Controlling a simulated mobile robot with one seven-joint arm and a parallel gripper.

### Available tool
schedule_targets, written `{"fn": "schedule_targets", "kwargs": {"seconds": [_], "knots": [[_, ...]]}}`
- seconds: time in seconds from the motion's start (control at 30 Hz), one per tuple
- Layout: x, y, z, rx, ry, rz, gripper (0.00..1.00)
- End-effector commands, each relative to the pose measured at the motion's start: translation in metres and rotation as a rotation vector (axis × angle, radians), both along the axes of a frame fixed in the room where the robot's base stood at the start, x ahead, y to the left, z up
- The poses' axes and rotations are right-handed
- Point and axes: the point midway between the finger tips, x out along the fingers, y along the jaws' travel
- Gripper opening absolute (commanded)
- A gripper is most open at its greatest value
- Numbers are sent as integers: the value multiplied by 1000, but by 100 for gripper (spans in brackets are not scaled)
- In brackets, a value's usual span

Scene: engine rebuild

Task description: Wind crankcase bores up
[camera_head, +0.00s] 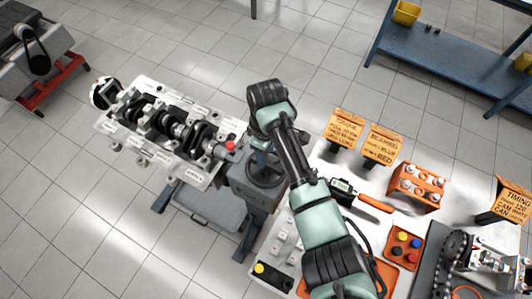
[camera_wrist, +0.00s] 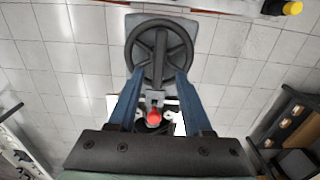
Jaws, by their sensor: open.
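The grey crankcase (camera_head: 170,130) sits on a stand at left in the head view, its dark crankshaft facing up. A red knob (camera_head: 230,145) is at its right end; a red knob also shows in the wrist view (camera_wrist: 153,119), below the wheel. The black spoked handwheel (camera_head: 265,170) is beside that end, on a grey housing. In the wrist view the handwheel (camera_wrist: 160,54) is upright in the picture, ahead of the fingertips. My gripper (camera_wrist: 160,74) is open and empty, its two blue fingers apart at the wheel's near rim. I cannot tell whether they touch it.
A blue shelf (camera_head: 450,60) stands at upper right. A red-based machine (camera_head: 50,85) is at far left. Tiled floor between is clear.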

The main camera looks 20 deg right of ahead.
Motion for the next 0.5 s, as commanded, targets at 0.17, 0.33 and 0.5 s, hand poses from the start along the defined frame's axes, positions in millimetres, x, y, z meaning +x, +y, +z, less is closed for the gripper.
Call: {"fn": "schedule_targets", "kwargs": {"seconds": [0.17, 0.33, 0.5], "knots": [[1, -1, -23, -2, -3, -1, 50], [1, -1, -38, -2, -4, 0, 50], [1, -1, -53, -2, -5, -1, 50]]}}
